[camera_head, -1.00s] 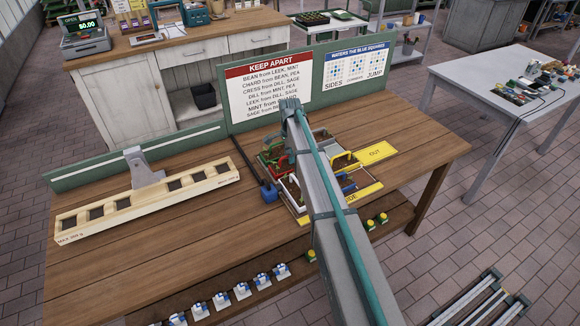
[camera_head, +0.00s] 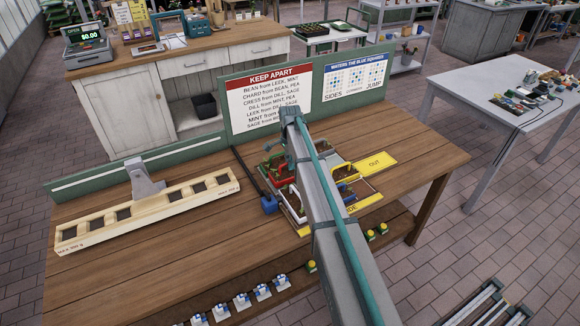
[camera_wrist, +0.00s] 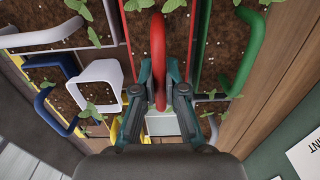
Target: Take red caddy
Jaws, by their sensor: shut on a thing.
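The red caddy (camera_wrist: 175,30) shows in the wrist view as a long soil-filled box with red side edges and seedlings. Its arched red handle (camera_wrist: 158,45) runs between the fingers of my gripper (camera_wrist: 158,88), which is shut on it. In the head view the red caddy (camera_head: 281,178) shows partly, beside my arm, in the caddy tray at the table's middle. My arm hides the gripper and part of the tray there. I cannot tell whether the caddy is clear of the tray floor.
A green-handled caddy (camera_wrist: 245,50) lies right of the red one; white (camera_wrist: 100,82) and blue (camera_wrist: 50,68) handles lie left. A yellow OUT plate (camera_head: 374,164) adjoins the tray. A long wooden planter (camera_head: 145,211) stands left. A KEEP APART board (camera_head: 270,98) stands behind.

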